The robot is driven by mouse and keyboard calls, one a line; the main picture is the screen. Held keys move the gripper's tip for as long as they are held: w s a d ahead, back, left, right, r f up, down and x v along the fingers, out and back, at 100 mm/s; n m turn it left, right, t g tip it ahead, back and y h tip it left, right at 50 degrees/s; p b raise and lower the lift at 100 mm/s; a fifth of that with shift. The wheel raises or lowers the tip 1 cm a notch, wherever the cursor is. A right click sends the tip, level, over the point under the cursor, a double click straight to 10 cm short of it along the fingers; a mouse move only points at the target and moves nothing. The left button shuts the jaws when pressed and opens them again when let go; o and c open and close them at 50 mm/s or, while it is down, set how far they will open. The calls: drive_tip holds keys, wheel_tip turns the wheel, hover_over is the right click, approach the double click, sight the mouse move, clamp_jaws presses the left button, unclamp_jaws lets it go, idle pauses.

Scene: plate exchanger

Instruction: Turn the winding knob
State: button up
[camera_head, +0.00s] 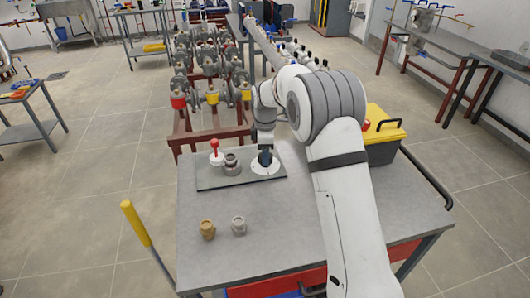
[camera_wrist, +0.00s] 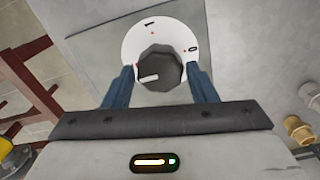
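The winding knob (camera_wrist: 160,68) is a dark, round, faceted knob with a white pointer line, which points to the lower left in the wrist view. It sits on a white dial (camera_wrist: 158,29) marked "1" and "0", with small red dots. In the head view the dial (camera_head: 275,172) lies at the right end of a grey plate (camera_head: 215,183) on the table. My gripper (camera_wrist: 161,72) is over the dial, with one blue finger on each side of the knob. The fingers are spread, with narrow gaps seeming to show beside the knob. In the head view my gripper (camera_head: 265,158) mostly hides the knob.
A red-handled part (camera_head: 215,147) and a grey round fitting (camera_head: 231,160) stand on the same plate, left of the dial. A brass fitting (camera_head: 207,229) and a grey fitting (camera_head: 238,226) stand on the table's front. A yellow-lidded toolbox (camera_head: 383,130) is at the right.

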drive_tip(key=shift+o, duration=1.4)
wheel_tip(320, 180, up, 8)
drive_tip(key=shift+f, duration=0.15)
drive_tip(key=s+d+r+m+t, duration=0.1)
drive_tip(key=s+d+r+m, duration=0.4)
drive_tip(key=s, duration=0.3)
drive_tip(key=s+d+r+m, duration=0.4)
drive_tip(key=s+d+m, duration=0.1)
drive_tip(key=s+d, duration=0.25)
drive_tip(key=s+d+f+m, duration=0.1)
drive_tip(key=s+d+m, duration=0.1)
drive_tip(key=s, duration=0.4)
drive_tip(key=s+d+f+m+t, duration=0.1)
drive_tip(key=s+d+m, duration=0.1)
drive_tip(key=s+m, duration=0.2)
drive_tip(key=s+d+f+m, duration=0.1)
drive_tip(key=s+d+m, duration=0.1)
drive_tip(key=s, duration=0.8)
drive_tip(key=shift+d+f+m+t, duration=0.2)
drive_tip(key=shift+f+m+t, duration=0.1)
drive_tip(key=shift+f+m, duration=0.15)
